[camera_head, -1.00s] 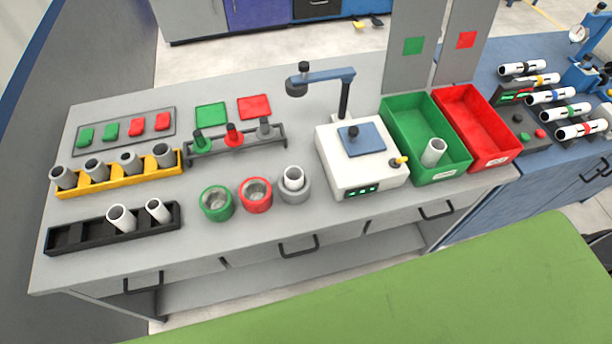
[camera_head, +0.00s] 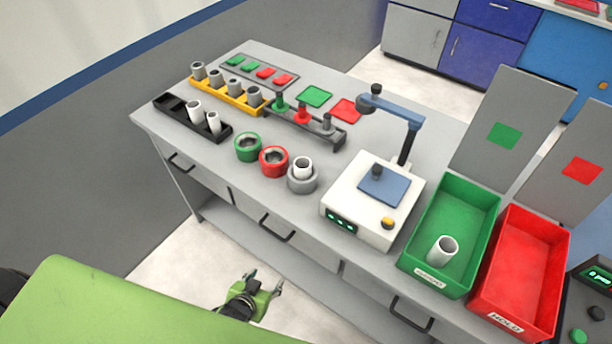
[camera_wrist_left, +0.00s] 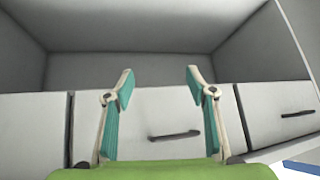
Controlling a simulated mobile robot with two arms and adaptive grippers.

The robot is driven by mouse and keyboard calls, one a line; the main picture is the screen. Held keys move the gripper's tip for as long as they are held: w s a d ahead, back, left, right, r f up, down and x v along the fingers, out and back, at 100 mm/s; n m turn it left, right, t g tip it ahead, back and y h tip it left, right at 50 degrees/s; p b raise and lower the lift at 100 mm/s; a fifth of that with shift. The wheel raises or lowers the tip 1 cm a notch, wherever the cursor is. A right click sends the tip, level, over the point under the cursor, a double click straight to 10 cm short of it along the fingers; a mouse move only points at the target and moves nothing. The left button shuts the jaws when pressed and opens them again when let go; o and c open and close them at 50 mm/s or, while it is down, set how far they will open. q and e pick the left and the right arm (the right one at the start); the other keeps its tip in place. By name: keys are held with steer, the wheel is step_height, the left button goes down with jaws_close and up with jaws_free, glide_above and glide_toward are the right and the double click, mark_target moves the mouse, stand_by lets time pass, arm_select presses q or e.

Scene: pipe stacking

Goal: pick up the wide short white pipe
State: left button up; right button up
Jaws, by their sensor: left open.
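Several white pipes show in the head view. Two stand in the black rack: a wider one (camera_head: 194,111) and a narrower one (camera_head: 213,123). Another white pipe (camera_head: 303,166) stands in the grey ring holder (camera_head: 302,184), and one more (camera_head: 441,251) stands in the green bin (camera_head: 475,196). I cannot tell for certain which is the wide short one. My left gripper (camera_head: 266,280) is open and empty, low in front of the bench and apart from every pipe. In the left wrist view its open fingers (camera_wrist_left: 160,80) face the drawer fronts. My right gripper is not in view.
The bench front with drawer handles (camera_head: 275,230) stands beyond my left gripper. A white scale with a post (camera_head: 360,210) lies between the ring holders and the green bin. A red bin (camera_head: 553,240) is at the right. A yellow rack (camera_head: 228,101) holds grey pipes.

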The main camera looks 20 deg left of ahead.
arm_select(q)
steer(key=w+a+r+n+t+y+b, duration=0.15)
steer(key=w+r, duration=0.25)
steer(key=r, duration=0.6)
steer(key=w+a+r+t, duration=0.1)
steer(key=w+r+t, duration=0.25)
steer(key=r, duration=0.65)
steer(key=m+t+h, duration=0.2)
steer(key=t+h, duration=0.2)
glide_toward(299, 173)
steer(key=shift+t, duration=0.3)
steer(key=w, duration=0.2)
steer(key=w+p, duration=0.1)
steer(key=w, duration=0.4)
steer(key=shift+w+d+f+p, duration=0.1)
steer(key=shift+d+f+p, duration=0.05)
steer(key=shift+d+p, duration=0.25)
steer(key=w, duration=0.3)
steer(key=w+d+p, duration=0.1)
steer(key=w, duration=0.1)
steer(key=shift+f, duration=0.25)
steer(key=shift+s+a, duration=0.1)
steer(key=shift+s, duration=0.05)
steer(key=c, duration=1.2)
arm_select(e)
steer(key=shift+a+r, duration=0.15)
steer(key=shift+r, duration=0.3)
